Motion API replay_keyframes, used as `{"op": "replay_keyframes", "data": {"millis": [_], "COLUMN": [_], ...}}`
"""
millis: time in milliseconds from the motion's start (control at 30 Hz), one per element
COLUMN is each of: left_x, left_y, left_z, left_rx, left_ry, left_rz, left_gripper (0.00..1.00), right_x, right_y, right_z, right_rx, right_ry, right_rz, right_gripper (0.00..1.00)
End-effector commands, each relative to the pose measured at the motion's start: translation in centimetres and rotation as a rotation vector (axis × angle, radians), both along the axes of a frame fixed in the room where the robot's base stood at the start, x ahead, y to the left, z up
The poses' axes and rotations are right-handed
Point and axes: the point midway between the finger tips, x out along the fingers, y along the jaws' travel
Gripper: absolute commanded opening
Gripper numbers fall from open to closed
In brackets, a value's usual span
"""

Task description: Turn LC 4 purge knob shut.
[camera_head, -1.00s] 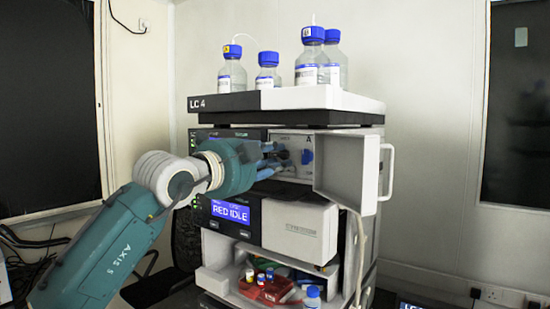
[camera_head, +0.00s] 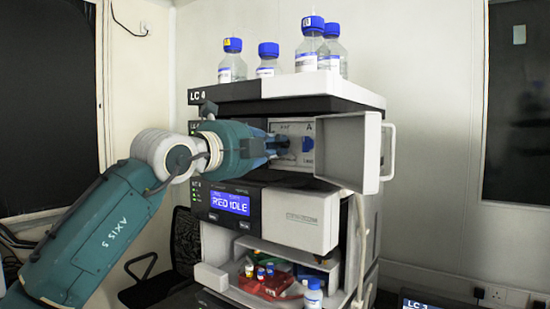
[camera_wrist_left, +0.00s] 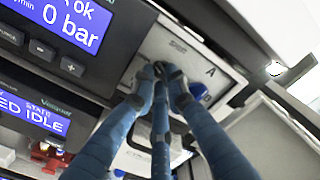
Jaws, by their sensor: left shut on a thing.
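The LC 4 stack (camera_head: 225,107) stands ahead with the door (camera_head: 345,148) of its upper module swung open to the right. Inside is a pale panel (camera_head: 292,128) marked A, with a blue knob (camera_head: 308,145) at its right; the blue knob also shows in the left wrist view (camera_wrist_left: 198,91), partly behind a finger. My left gripper (camera_head: 281,145) reaches in from the left, to the left of the blue knob. In the left wrist view its fingers (camera_wrist_left: 161,72) are closed together on a small dark knob, the purge knob, which they mostly hide. My right gripper is out of view.
Blue-capped bottles (camera_head: 310,48) stand on top of the stack. The open door and its handle (camera_head: 388,152) bound the space on the right. Below are a module reading RED IDLE (camera_head: 230,204) and an open compartment with a red tray (camera_head: 270,287).

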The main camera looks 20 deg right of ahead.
Motion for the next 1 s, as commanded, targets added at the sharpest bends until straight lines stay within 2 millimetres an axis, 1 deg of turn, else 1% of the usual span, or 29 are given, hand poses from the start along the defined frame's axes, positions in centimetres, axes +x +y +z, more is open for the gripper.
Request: {"op": "replay_keyframes", "data": {"millis": [33, 400, 700, 1000], "left_x": [0.0, 0.2, 0.2, 0.2], "left_y": [0.0, 0.1, 0.1, 0.1], "left_z": [-0.5, -0.2, 0.0, 0.1], "left_rx": [0.031, 0.247, 0.422, 0.577], "left_ry": [-0.035, -0.311, -0.535, -0.734], "left_rz": [0.001, 0.002, 0.001, -0.001], "left_gripper": [0.00, 0.00, 0.00, 0.00], "right_x": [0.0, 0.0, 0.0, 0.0], "right_y": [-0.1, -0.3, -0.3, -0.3], "right_z": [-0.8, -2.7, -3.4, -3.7], "right_rx": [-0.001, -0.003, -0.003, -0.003], "right_ry": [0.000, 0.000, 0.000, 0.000], "right_rz": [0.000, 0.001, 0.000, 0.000], "right_gripper": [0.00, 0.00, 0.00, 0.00]}}
